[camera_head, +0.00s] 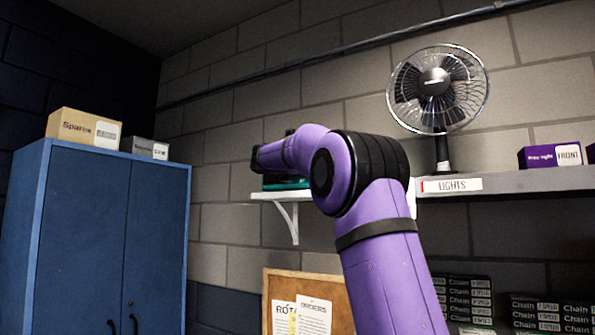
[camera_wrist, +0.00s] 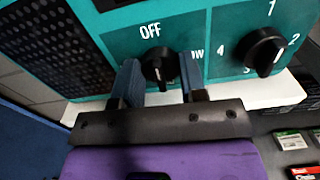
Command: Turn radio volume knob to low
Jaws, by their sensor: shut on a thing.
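The radio is a teal box with a black speaker grille; its teal front (camera_wrist: 207,28) fills the upper wrist view. A sliver of the radio (camera_head: 287,184) shows behind my arm in the head view. A black knob (camera_wrist: 157,58) sits below the word OFF, with a partly covered label ending in "ow" to its right. My gripper (camera_wrist: 160,75) has its two blue fingers on either side of this knob and is shut on it. I cannot clearly make out where the knob's mark points. In the head view my arm hides the fingers.
A second black knob (camera_wrist: 264,52), with numbers around it, is to the right. The radio stands on a white bracketed shelf (camera_head: 268,195). A fan (camera_head: 438,88) and a purple box (camera_head: 550,156) stand on the shelf to the right. A blue cabinet (camera_head: 95,235) is at left.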

